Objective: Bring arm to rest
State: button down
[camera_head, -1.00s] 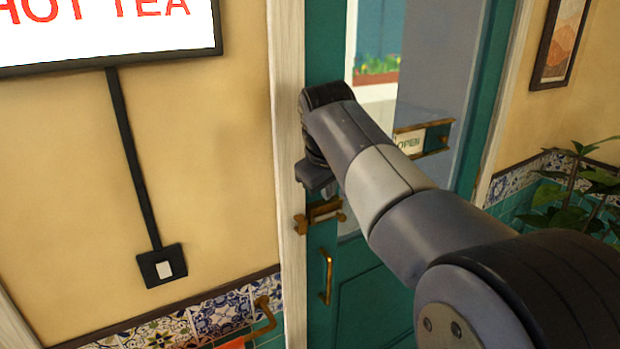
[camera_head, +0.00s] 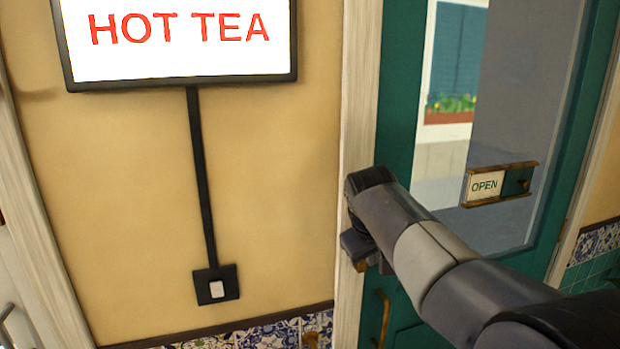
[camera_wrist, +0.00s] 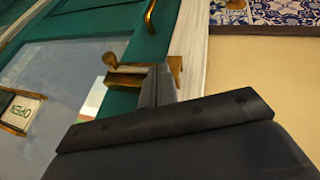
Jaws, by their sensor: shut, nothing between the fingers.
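My arm reaches in from the lower right in the head view, in front of the green door (camera_head: 400,120). My gripper (camera_head: 362,262) hangs from the end of the arm by the white door frame, and its fingertips are partly hidden there. In the wrist view my gripper (camera_wrist: 158,85) is shut and empty, its fingers pointing toward a brass latch (camera_wrist: 135,76) on the door's edge. I cannot tell whether the fingers touch the latch.
A lit HOT TEA sign (camera_head: 180,35) hangs on the cream wall, with a wall switch (camera_head: 216,287) below it. An OPEN slider sign (camera_head: 487,185) is on the door glass. A brass door handle (camera_head: 383,318) is below my gripper.

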jog(key=shift+v, duration=1.2)
jog(key=shift+f, duration=0.2)
